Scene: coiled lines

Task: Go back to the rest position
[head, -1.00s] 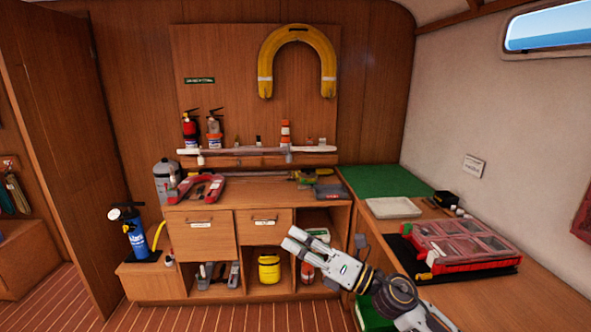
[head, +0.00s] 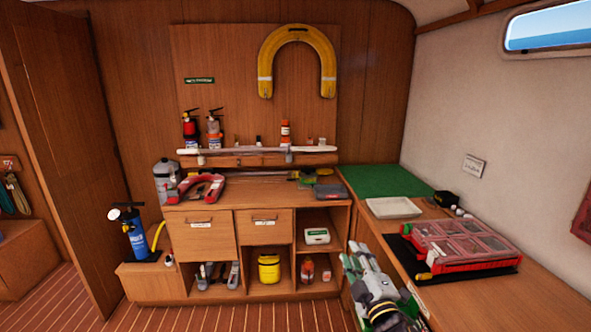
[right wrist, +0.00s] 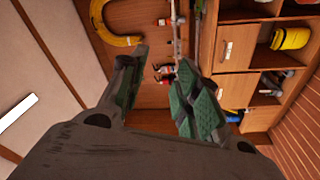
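My right gripper (head: 359,257) is at the lower right of the head view, in front of the cabinet and beside the right-hand counter. In the right wrist view its two fingers (right wrist: 160,98) with green pads stand apart with nothing between them. Through the gap I see the back wall and the extinguishers at a distance. My left gripper and arm do not show in either view.
The right counter carries a red organizer case (head: 465,248), a white tray (head: 393,208) and a green mat (head: 385,181). A wooden cabinet (head: 200,245) with drawers and open shelves stands at the back. The striped floor (head: 230,317) in front is clear.

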